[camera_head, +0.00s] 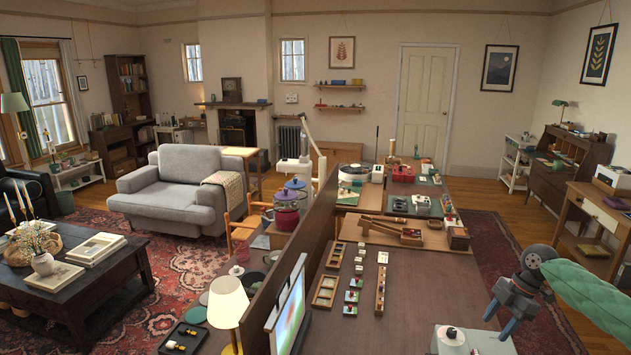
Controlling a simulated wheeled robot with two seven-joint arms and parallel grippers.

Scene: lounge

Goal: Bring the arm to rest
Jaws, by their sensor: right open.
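My right gripper (499,321) shows at the lower right, on a dark grey wrist. Its blue-grey fingers point down and are apart, with nothing seen between them. It hangs near the right edge of the brown table (432,292), beside a pale box-like object (447,346) at the bottom of the view. I cannot tell whether the fingers touch that object. My left gripper is not in view.
Small trays of coloured pieces (352,282) lie on the near table. A wooden divider (318,215) runs along its left side, with a lit screen (290,305) and a lamp (228,301). Bare tabletop lies between the trays and my right gripper.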

